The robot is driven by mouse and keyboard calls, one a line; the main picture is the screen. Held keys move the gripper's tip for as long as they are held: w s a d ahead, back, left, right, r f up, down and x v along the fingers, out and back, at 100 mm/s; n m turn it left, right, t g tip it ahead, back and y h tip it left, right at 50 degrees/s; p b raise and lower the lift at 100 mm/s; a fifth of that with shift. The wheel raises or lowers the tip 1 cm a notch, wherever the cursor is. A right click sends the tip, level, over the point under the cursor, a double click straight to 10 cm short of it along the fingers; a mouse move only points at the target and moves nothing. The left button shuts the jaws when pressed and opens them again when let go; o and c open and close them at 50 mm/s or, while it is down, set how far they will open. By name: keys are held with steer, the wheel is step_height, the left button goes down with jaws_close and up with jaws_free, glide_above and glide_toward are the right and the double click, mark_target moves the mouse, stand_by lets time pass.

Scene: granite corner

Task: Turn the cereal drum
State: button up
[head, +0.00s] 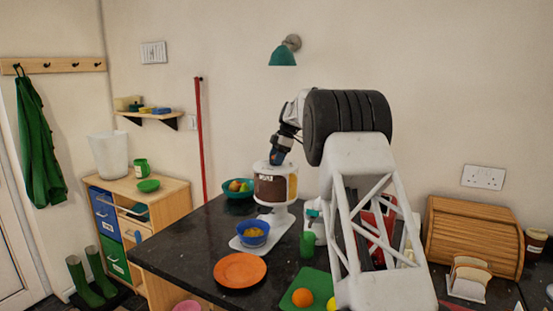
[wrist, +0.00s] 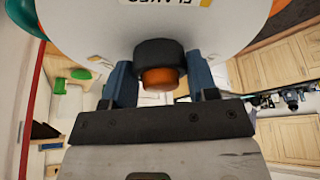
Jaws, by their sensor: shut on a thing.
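The cereal drum (head: 276,187) is a cylinder with a brown window and white body, held on a white stand (head: 275,221) on the dark counter. A blue bowl (head: 253,236) with yellowish cereal sits on the stand's base, below the drum. My gripper (head: 277,160) is at the top of the drum in the head view. In the wrist view its two blue fingers stand either side of a knob (wrist: 157,73) with a black collar and orange end, shut on it. The white drum (wrist: 215,30) with upside-down lettering fills the top there. The finger contacts are partly hidden.
An orange plate (head: 240,270) lies in front of the stand, and a green fruit bowl (head: 238,189) stands behind it. A green cup (head: 307,244) and a green board (head: 297,290) with orange fruit are to the right. My arm hides part of the counter.

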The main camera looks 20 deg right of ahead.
steer(key=o, duration=1.3)
steer(key=shift+r, duration=0.1)
steer(key=shift+v, duration=3.85)
steer(key=shift+s, duration=0.1)
